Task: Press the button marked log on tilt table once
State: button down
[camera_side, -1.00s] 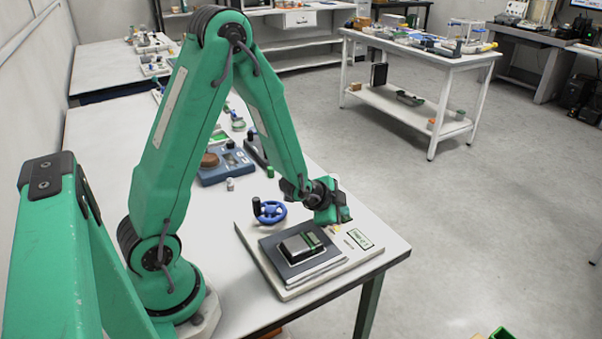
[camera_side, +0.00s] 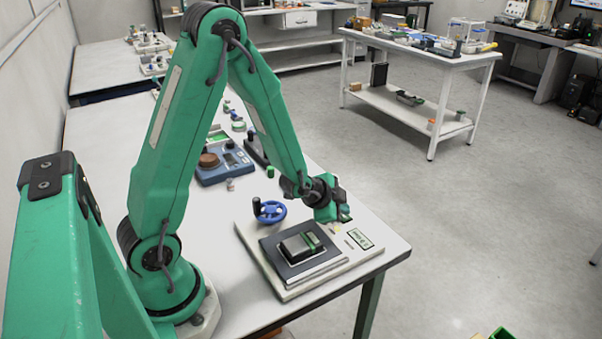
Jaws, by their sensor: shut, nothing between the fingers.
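The tilt table (camera_side: 290,293) is a pale base near the table's front right corner. On it are a dark square plate (camera_side: 275,262), a blue handwheel (camera_side: 271,213) and a small green-edged display (camera_side: 359,238). A dark block with a green band (camera_side: 300,245) lies on the plate. My gripper (camera_side: 336,217) is shut and empty, over the base's far right part, right of the handwheel. A small yellowish patch (camera_side: 335,229) shows just below it. Markings are too small to read, and I cannot tell which spot is log, or whether the fingers touch the base.
A blue device (camera_side: 222,170) with a brown round piece on it stands farther back, with small weights nearby. The white tabletop (camera_side: 370,204) is clear right of my gripper. Another white bench (camera_side: 420,50) with items stands across the open floor.

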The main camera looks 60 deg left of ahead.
jog(key=shift+r, duration=0.35)
jog(key=shift+r, duration=2.4)
jog(key=s+d+r+n+g, duration=0.1)
jog(key=s+r+n, duration=0.3)
jog(key=s+r, duration=0.4)
jog(key=s+d+r+n+g+h, duration=0.1)
jog(key=s+d+r+n+g, duration=0.1)
jog(key=s+r, duration=0.5)
jog(key=shift+s+d+r+n+g, duration=0.35)
jog(key=shift+s+d+n, duration=0.7)
jog(key=shift+s, duration=2.25)
jog(key=shift+d, duration=0.15)
